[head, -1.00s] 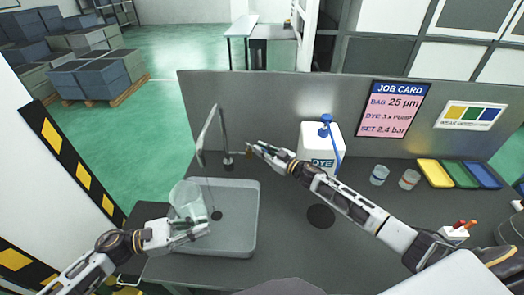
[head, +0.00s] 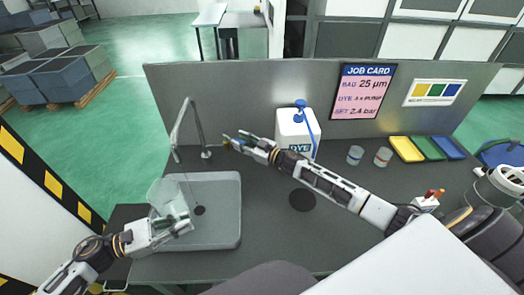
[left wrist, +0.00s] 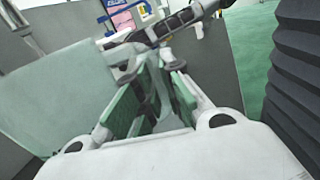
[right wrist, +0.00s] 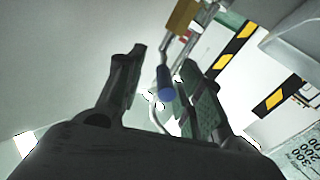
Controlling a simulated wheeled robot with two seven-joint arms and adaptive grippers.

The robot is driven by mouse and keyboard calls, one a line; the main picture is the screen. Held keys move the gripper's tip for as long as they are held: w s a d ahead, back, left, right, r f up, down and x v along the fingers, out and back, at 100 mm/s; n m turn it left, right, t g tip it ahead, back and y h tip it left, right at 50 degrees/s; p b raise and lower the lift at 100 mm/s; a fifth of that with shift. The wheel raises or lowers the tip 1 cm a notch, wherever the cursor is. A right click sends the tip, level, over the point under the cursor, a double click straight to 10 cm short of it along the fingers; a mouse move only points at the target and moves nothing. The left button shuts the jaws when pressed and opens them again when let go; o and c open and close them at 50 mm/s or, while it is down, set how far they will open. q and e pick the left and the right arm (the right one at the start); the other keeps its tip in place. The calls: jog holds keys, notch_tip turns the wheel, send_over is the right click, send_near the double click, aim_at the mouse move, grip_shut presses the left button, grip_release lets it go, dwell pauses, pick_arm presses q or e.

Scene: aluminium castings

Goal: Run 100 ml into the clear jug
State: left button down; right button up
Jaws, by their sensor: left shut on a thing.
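The clear jug (head: 170,203) is over the left part of the grey sink basin (head: 226,236), below the tap's spout (head: 186,118). My left gripper (head: 182,227) is shut on the jug's near right side. The jug's printed scale shows in the right wrist view (right wrist: 302,152). A thin line runs down from the spout towards the jug; I cannot tell if it is water. My right gripper (head: 230,140) is by the tap, above and right of its base (head: 207,155). In the right wrist view its fingers are apart, with a blue-ended lever (right wrist: 165,84) between them.
A white DYE canister (head: 294,133) with a blue top stands behind my right arm. Two small cups (head: 355,155) and yellow, green and blue trays (head: 429,148) are at the right. A dark round patch (head: 302,200) lies on the bench. The front middle of the bench is clear.

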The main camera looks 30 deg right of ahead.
jog(key=v, duration=1)
jog(key=shift+s, duration=0.3)
dwell(0.4)
jog(key=shift+d, duration=0.15)
